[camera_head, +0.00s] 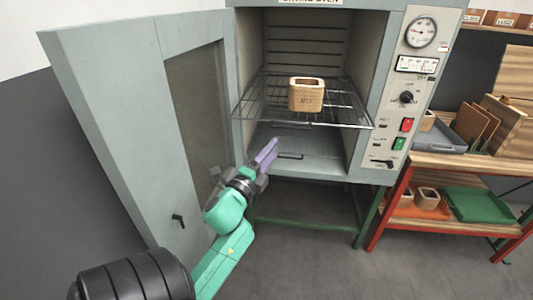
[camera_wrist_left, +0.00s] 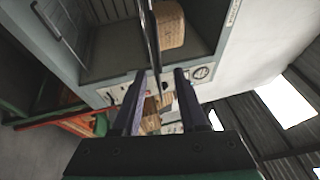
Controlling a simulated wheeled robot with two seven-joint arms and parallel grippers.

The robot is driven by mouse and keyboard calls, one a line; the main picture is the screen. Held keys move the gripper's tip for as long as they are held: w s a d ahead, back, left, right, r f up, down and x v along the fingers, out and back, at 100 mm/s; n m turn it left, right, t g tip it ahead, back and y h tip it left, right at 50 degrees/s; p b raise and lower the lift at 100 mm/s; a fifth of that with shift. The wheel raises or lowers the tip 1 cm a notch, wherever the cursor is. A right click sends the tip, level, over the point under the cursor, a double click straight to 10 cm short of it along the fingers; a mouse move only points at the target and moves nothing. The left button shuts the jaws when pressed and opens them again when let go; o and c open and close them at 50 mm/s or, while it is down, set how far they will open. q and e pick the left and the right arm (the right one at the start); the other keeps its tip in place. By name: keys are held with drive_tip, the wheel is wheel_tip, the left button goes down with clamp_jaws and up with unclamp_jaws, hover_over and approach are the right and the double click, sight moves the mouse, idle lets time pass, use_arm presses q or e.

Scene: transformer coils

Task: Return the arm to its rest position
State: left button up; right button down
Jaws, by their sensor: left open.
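My left gripper (camera_head: 266,153) is in front of the oven opening, below the wire rack and nearer to me. Its two fingers are apart with nothing between them; they also show in the left wrist view (camera_wrist_left: 158,80). A light wooden coil block (camera_head: 306,100) with a square hollow top and dark marking stands upright on the wire rack (camera_head: 350,113) inside the oven. The block also shows at the top of the left wrist view (camera_wrist_left: 171,24), beyond the fingertips and apart from them. My right gripper is not in view.
The oven door (camera_head: 130,120) stands open to the left, beside my left arm. The oven control panel (camera_head: 408,95) is on the right. A wooden bench (camera_head: 440,160) there holds a grey tray (camera_head: 445,137) and boards; its lower shelf holds a green tray (camera_head: 478,204) and small blocks.

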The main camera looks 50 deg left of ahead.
use_arm(q)
drive_tip(key=v, duration=0.2)
drive_tip(key=shift+s+d, duration=0.1)
drive_tip(key=shift+s, duration=0.25)
drive_tip(key=shift+f, duration=0.15)
drive_tip(key=s+d+f+n+g+h, duration=0.15)
drive_tip(key=f+n+g, duration=0.25)
drive_tip(key=f, duration=1.4)
drive_tip(key=d+f+n+g+h, duration=0.1)
drive_tip(key=d+f+n+g, duration=0.25)
drive_tip(key=f, duration=1.55)
drive_tip(key=s+d+f+n+g+h, duration=0.1)
drive_tip(key=s+d+f+n+g, duration=0.15)
drive_tip(key=s+f, duration=0.55)
drive_tip(key=s+d+f+n+g+h, duration=0.1)
drive_tip(key=s+d+f+g, duration=0.3)
drive_tip(key=s+f, duration=0.4)
drive_tip(key=s+d+f+n+g, duration=0.1)
drive_tip(key=s+f+g, duration=0.1)
drive_tip(key=s, duration=0.5)
drive_tip(key=s+d+f+n+g, duration=0.1)
drive_tip(key=s+f+g, duration=0.1)
drive_tip(key=s+f, duration=0.3)
drive_tip(key=shift+s+f+n+p, duration=0.3)
drive_tip(key=shift+s+f+p, duration=0.1)
drive_tip(key=shift+s, duration=0.5)
